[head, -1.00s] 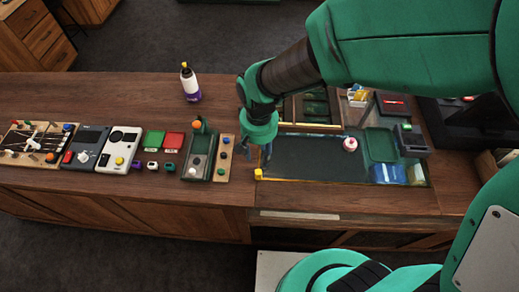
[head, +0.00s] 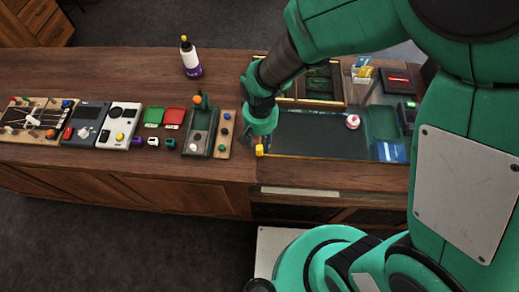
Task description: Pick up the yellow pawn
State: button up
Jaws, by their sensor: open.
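A small yellow object (head: 259,150), which looks like the yellow pawn, stands at the front left corner of the dark mat (head: 320,133) on the counter. It is too small to make out its exact shape. My gripper (head: 256,140) points down just above and behind it, with open fingers. The fingers are small and partly hidden under the green wrist, so I cannot tell whether they touch the yellow object. Nothing shows held between them.
A pink-and-white item (head: 352,121) sits on the mat. A bottle (head: 190,60) stands behind.

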aim_at(259, 148)
jog(key=shift+s+a+f, duration=0.1)
jog(key=shift+a+f, duration=0.05)
jog(key=shift+f, duration=2.45)
jog(key=c, duration=0.9)
